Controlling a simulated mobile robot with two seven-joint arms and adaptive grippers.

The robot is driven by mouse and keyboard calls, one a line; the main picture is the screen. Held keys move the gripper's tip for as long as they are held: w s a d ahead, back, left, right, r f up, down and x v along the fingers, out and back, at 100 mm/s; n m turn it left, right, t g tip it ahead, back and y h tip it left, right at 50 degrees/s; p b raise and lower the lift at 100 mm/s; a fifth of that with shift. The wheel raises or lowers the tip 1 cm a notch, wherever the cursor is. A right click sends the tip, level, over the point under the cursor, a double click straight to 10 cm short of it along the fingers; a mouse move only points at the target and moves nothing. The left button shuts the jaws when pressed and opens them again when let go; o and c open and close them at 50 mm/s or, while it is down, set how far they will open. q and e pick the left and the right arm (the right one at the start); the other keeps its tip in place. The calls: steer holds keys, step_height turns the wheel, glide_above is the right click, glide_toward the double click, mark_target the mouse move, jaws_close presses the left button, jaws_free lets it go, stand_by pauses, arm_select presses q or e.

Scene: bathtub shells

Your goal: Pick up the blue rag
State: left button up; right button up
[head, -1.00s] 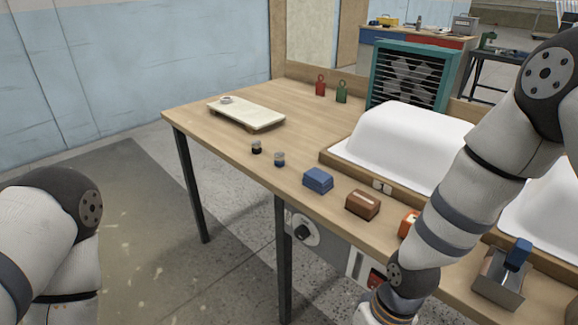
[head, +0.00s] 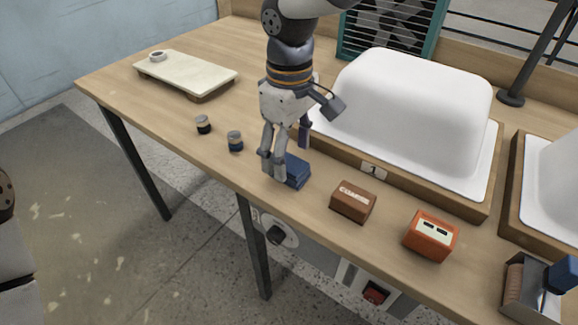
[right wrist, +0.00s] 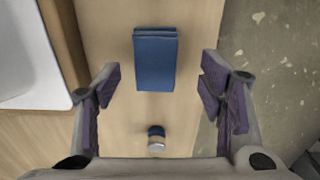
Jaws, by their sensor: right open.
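The blue rag (head: 295,171) is a folded blue block lying on the wooden table near its front edge. My right gripper (head: 288,160) is open above the rag, pointing down, and its fingers hide part of the rag in the head view. In the right wrist view the rag (right wrist: 155,60) lies between the lines of the two open fingers, a little beyond the fingertips (right wrist: 158,90). Nothing is between the fingers. My left gripper is out of view.
Two small jars (head: 203,124) (head: 235,141) stand left of the rag. A brown box (head: 353,201) and an orange box (head: 431,236) lie to its right. A white tub shell (head: 415,110) on a wooden frame is behind. A cream board (head: 187,73) lies far left.

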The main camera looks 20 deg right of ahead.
mark_target(290, 163)
steer(key=f, duration=0.4)
steer(key=shift+w+d, duration=0.15)
steer(key=shift+w, duration=0.05)
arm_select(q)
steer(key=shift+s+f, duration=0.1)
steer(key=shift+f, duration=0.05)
arm_select(e)
steer(key=c, duration=1.2)
steer(key=shift+c, duration=0.2)
steer(key=shift+w+r, duration=0.1)
steer(key=shift+r, duration=0.45)
arm_select(q)
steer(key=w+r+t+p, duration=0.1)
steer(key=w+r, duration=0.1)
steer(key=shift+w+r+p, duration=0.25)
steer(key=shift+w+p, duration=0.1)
steer(key=shift+p, duration=0.05)
arm_select(e)
steer(key=s+a+r, duration=0.2)
steer(key=s+r, duration=1)
steer(key=s, duration=0.2)
steer(key=shift+a, duration=0.4)
